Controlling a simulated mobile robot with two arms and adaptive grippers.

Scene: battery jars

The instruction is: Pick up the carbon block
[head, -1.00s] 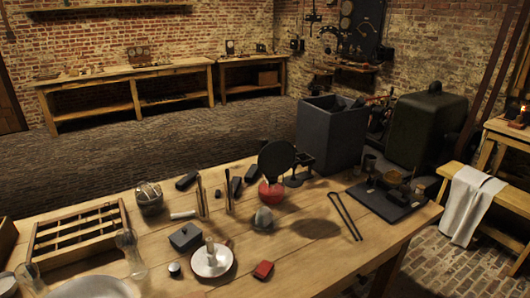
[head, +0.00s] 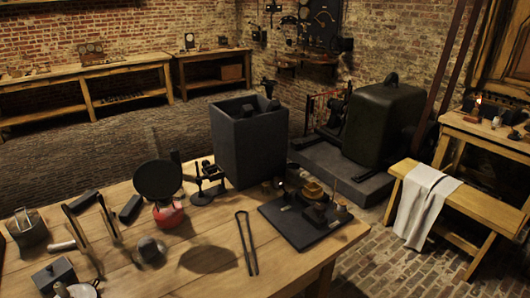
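Dark pieces (head: 268,103) also show at the top of the tall grey tub (head: 248,150). I cannot tell which of these is the carbon block.
A round black plate (head: 158,180) stands above a red base (head: 168,214). Dark tongs (head: 246,243) lie on the table (head: 212,277). A black board with brass parts (head: 305,222) sits at the table's right corner. A green cabinet (head: 382,120) stands beyond.

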